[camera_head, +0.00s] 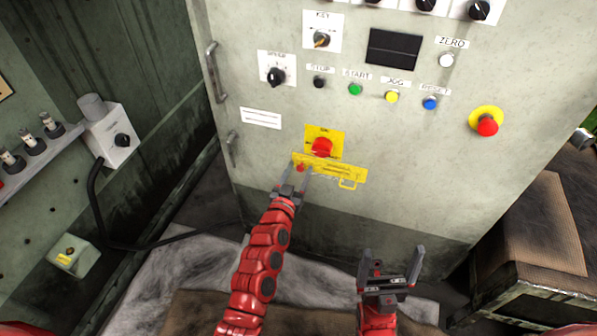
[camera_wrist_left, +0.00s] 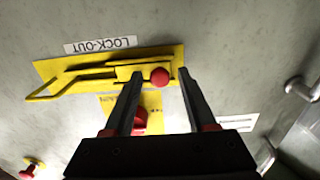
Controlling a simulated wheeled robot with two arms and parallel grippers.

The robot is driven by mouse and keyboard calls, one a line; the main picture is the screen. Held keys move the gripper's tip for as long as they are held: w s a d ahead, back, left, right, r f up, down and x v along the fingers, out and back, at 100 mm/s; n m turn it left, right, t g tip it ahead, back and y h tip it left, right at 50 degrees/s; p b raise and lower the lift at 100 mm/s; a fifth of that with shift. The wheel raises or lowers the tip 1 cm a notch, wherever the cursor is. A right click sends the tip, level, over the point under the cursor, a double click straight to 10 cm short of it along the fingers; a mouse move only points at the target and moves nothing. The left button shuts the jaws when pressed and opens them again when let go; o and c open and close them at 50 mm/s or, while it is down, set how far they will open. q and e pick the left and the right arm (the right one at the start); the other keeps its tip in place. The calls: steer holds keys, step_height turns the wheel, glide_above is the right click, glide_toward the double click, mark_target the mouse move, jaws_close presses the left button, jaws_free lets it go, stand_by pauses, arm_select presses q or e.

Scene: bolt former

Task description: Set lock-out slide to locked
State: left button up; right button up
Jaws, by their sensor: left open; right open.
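The lock-out slide is a yellow plate (camera_head: 345,172) with a yellow bar and a small red knob (camera_head: 300,168), low on the grey cabinet front. In the left wrist view the yellow plate (camera_wrist_left: 75,68) lies under an upside-down LOCK-OUT label (camera_wrist_left: 100,45), and the red knob (camera_wrist_left: 160,76) shows between the fingertips. My left gripper (camera_head: 294,172) is open with one finger on each side of the knob; I cannot tell whether they touch it. It also shows in the left wrist view (camera_wrist_left: 159,78). My right gripper (camera_head: 391,268) is open and empty, low and to the right.
A red switch or button on a yellow plate (camera_head: 322,147) sits just above the slide. A red emergency button (camera_head: 487,126) is on the right. A row of buttons and a selector knob (camera_head: 275,75) are higher up. A cabinet handle (camera_head: 215,72) is at the left edge.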

arm_select(q)
jaws_close()
stand_by(1.3)
